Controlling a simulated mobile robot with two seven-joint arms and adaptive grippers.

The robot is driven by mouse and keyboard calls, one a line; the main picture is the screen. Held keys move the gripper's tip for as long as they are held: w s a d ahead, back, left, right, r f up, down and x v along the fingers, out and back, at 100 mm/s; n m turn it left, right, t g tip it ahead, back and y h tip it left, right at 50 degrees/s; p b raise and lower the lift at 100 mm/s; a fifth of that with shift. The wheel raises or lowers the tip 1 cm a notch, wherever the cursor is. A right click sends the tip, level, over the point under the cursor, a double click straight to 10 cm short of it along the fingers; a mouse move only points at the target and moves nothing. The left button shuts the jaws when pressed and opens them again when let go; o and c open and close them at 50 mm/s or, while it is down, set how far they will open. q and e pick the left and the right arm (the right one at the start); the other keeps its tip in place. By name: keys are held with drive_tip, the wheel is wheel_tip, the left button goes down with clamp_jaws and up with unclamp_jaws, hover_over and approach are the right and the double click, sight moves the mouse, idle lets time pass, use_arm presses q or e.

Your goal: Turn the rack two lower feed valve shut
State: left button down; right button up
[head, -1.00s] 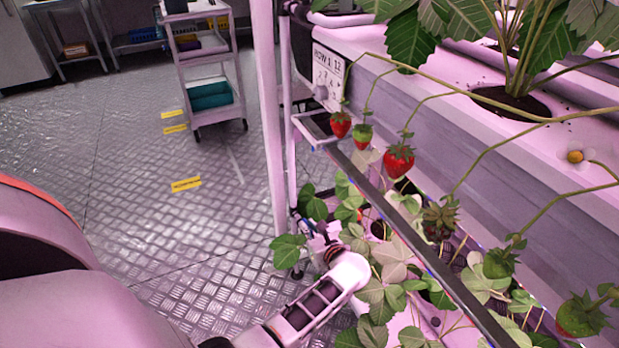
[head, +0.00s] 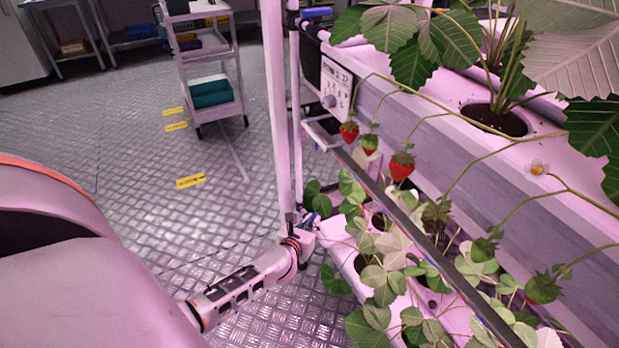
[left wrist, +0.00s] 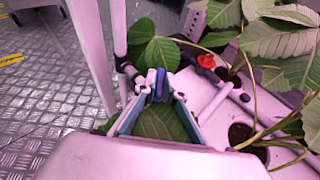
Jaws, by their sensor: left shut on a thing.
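The lower feed valve shows in the left wrist view as a small blue handle (left wrist: 158,86) at the end of the lower trough, close to the rack post. My left gripper (left wrist: 157,92) is shut on this handle, with one fingertip on each side of it. A green leaf shows between the finger bases. In the head view my left gripper (head: 306,226) is low at the rack's near post, partly hidden by my own arm, and the handle cannot be made out clearly there. My right gripper is in neither view.
A blue upper valve handle (head: 317,13) is at the upper trough's end. Strawberries (head: 402,166) hang over a rail. Leaves (head: 372,275) crowd the lower trough right of the gripper. The white post (head: 277,120) stands close by. The floor (head: 130,170) left is clear up to a cart (head: 211,95).

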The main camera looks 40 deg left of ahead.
use_arm(q)
drive_tip(key=shift+a+r+m+t+h, duration=0.1)
drive_tip(key=shift+a+m+t+h, duration=0.2)
drive_tip(key=shift+m+h, duration=0.7)
drive_tip(key=m+h+b, duration=0.1)
drive_tip(key=m+h, duration=0.1)
drive_tip(key=m+h+b, duration=0.1)
drive_tip(key=m+h, duration=0.1)
drive_tip(key=h, duration=0.1)
drive_tip(key=m+g+h+b, duration=0.1)
drive_tip(key=m+h+b, duration=0.1)
drive_tip(key=shift+a+h, duration=0.3)
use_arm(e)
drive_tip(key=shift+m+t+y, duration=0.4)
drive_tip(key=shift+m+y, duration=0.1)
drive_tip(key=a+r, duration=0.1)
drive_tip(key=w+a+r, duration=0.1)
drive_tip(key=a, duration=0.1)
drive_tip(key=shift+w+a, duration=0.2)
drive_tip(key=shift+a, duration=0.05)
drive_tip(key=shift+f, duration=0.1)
use_arm(q)
drive_tip(key=c, duration=2.1)
unclamp_jaws()
drive_tip(key=shift+c, duration=0.2)
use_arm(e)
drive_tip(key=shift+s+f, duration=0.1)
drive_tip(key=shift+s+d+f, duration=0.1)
